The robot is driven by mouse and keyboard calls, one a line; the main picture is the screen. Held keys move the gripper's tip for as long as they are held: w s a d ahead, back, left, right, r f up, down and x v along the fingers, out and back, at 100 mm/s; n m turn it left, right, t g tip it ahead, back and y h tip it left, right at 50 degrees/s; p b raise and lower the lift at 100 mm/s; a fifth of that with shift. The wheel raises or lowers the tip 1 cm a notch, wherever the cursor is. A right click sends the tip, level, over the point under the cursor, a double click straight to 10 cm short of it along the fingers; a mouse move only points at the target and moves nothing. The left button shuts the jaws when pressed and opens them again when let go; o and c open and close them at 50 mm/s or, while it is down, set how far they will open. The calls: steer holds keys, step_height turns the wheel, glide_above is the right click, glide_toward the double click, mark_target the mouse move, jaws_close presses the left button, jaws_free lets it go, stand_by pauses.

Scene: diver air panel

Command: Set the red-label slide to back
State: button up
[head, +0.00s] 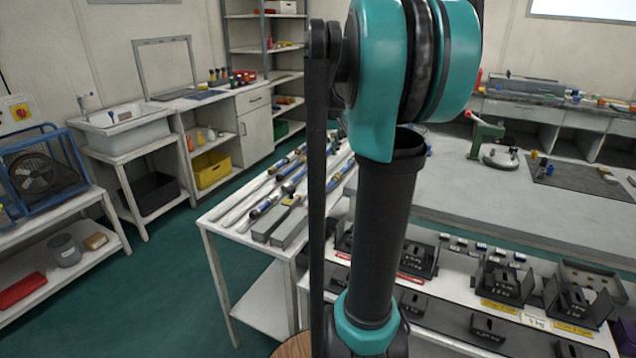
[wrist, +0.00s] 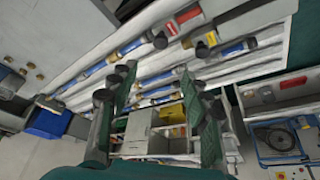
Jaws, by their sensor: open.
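In the head view, a bench at lower right carries black slide units. A red label (head: 411,279) lies in front of the black slide unit (head: 418,258) just right of my arm. Another red strip (head: 343,256) shows left of it, partly behind my arm. I cannot tell the slide's setting at this size. My gripper is not visible in the head view. In the wrist view my gripper (wrist: 158,85) is open and empty, its two dark green fingers wide apart. It points toward a table of tubes, and no slide unit can be made out there.
Yellow-labelled black units (head: 505,283) stand farther right. A white table (head: 222,222) with long blue-banded tubes is left of my arm. A grey worktop (head: 450,180) with a green clamp (head: 484,135) lies behind. Green floor (head: 165,290) is free at left.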

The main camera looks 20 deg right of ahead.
mark_target(318, 183)
steer(key=x, duration=1.6)
steer(key=shift+w+f, duration=0.15)
steer(key=shift+f, duration=0.05)
steer(key=shift+c, duration=0.3)
jaws_close()
